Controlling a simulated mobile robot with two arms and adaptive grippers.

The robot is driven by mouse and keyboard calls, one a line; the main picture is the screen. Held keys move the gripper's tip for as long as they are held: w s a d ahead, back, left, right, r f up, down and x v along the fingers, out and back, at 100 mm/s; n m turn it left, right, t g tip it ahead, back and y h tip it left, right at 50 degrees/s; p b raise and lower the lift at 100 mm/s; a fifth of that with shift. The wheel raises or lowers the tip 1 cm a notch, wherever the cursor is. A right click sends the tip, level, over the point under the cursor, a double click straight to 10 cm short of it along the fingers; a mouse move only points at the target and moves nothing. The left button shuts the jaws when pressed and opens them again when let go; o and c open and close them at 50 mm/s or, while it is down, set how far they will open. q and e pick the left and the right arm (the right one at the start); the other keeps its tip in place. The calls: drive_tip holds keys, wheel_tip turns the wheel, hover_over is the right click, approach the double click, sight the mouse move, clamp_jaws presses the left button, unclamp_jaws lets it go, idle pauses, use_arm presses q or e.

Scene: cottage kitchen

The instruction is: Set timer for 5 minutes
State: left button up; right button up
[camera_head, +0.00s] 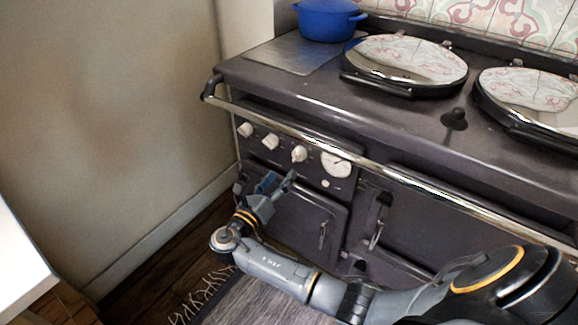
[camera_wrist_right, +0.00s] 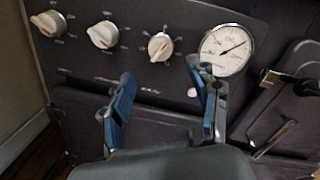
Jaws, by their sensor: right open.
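The stove's control panel has three white knobs in a row: the left knob (camera_head: 245,130), the middle knob (camera_head: 270,141) and the right knob (camera_head: 299,153). A round white dial (camera_head: 336,165) sits to their right. In the right wrist view, the right knob (camera_wrist_right: 160,46) and the dial (camera_wrist_right: 226,50) show above my fingers. I cannot read which knob is the timer. My right gripper (camera_head: 278,183) is open and empty, in front of the panel and just below the knobs. In the right wrist view its blue-padded fingers (camera_wrist_right: 162,108) are apart. My left gripper is not in view.
A chrome rail (camera_head: 330,145) runs along the stove's front edge, above the panel. Oven doors with handles (camera_head: 323,235) are below. A blue pot (camera_head: 328,20) stands on top. A wall (camera_head: 120,120) closes off the left; a white counter (camera_head: 18,262) is at lower left.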

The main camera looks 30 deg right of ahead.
drive_tip(key=shift+v, duration=1.7)
